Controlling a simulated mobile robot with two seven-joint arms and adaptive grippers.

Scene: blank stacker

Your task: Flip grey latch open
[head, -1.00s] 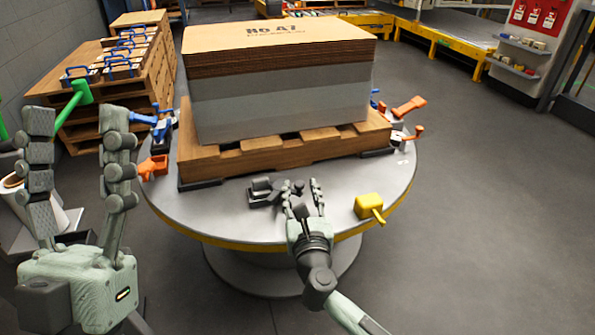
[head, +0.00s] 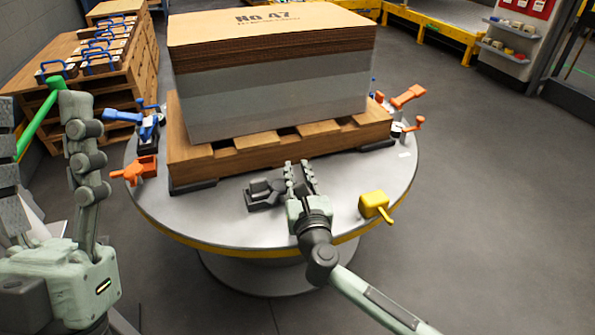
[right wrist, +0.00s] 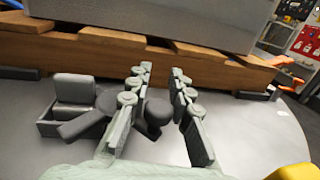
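The grey latch (head: 262,194) sits on the near rim of the round table, in front of the pallet. In the right wrist view the latch (right wrist: 70,100) shows a blocky base at left and a dark lever running right to a round knob (right wrist: 158,112). My right gripper (head: 298,168) reaches over the table at the latch's right end. In the right wrist view its fingers (right wrist: 161,74) are apart, with the knob seen between them and the left finger hiding part of the lever. I cannot tell whether a finger touches it. My left gripper (head: 38,115) is open and empty at far left.
A pallet (head: 270,150) with a tall board stack (head: 275,100) fills the table (head: 225,220). A yellow latch (head: 374,205) stands right of my right gripper. Orange (head: 135,170) and blue (head: 125,117) latches are at left, more orange ones (head: 408,96) at right.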

